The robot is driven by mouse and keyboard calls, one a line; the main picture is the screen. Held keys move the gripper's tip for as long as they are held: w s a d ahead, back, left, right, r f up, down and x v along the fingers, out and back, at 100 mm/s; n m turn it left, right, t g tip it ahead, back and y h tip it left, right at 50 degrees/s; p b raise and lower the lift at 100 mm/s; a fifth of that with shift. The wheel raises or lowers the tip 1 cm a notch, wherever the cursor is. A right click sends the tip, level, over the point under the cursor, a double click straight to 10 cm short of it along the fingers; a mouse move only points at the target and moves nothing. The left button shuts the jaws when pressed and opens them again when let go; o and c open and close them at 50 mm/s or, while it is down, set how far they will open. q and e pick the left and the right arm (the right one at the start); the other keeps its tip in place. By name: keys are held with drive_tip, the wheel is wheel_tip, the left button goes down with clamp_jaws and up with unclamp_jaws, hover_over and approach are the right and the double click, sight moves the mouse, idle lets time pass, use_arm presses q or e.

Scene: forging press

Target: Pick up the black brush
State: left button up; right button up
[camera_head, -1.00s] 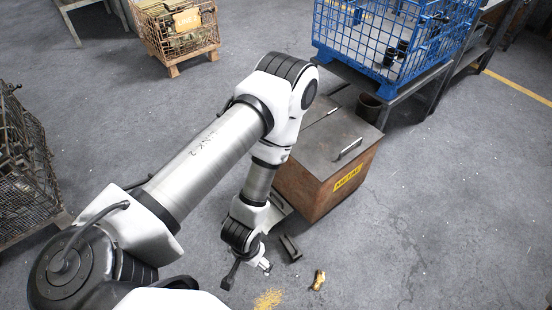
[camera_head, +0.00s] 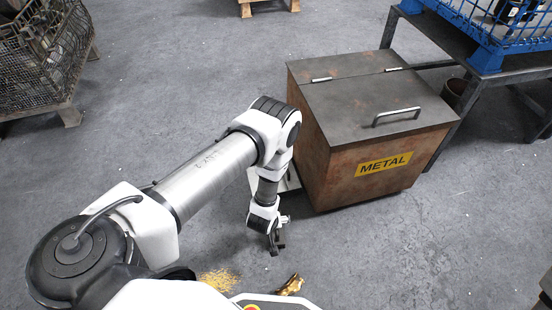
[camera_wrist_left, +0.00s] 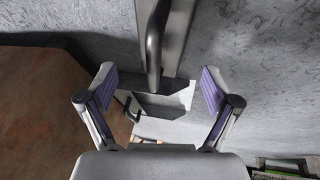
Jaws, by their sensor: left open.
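The black brush (camera_wrist_left: 155,40) shows in the left wrist view as a dark curved handle along a long grey-brown block. Its near end reaches the space between my left gripper's (camera_wrist_left: 158,88) fingers. The fingers are open, one on each side, with visible gaps to the brush. In the head view, my left gripper (camera_head: 272,241) points down close to the floor, left of the metal box, and the brush is mostly hidden behind it. My right gripper is not in view.
A rusty box (camera_head: 365,150) labelled METAL stands right of my left arm. A pale flat plate (camera_head: 290,180) lies beside it. A brass-coloured piece (camera_head: 289,285) and yellow shavings (camera_head: 218,280) lie on the floor in front.

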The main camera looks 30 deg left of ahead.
use_arm(q)
drive_tip(key=b+x, duration=0.3)
drive_tip(key=x, duration=0.1)
drive_tip(key=shift+w+a+f, duration=0.15)
drive_tip(key=shift+f, duration=0.25)
drive_tip(key=shift+r, duration=0.1)
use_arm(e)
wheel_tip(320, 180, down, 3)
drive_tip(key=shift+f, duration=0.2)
use_arm(q)
drive_tip(key=c, duration=1.4)
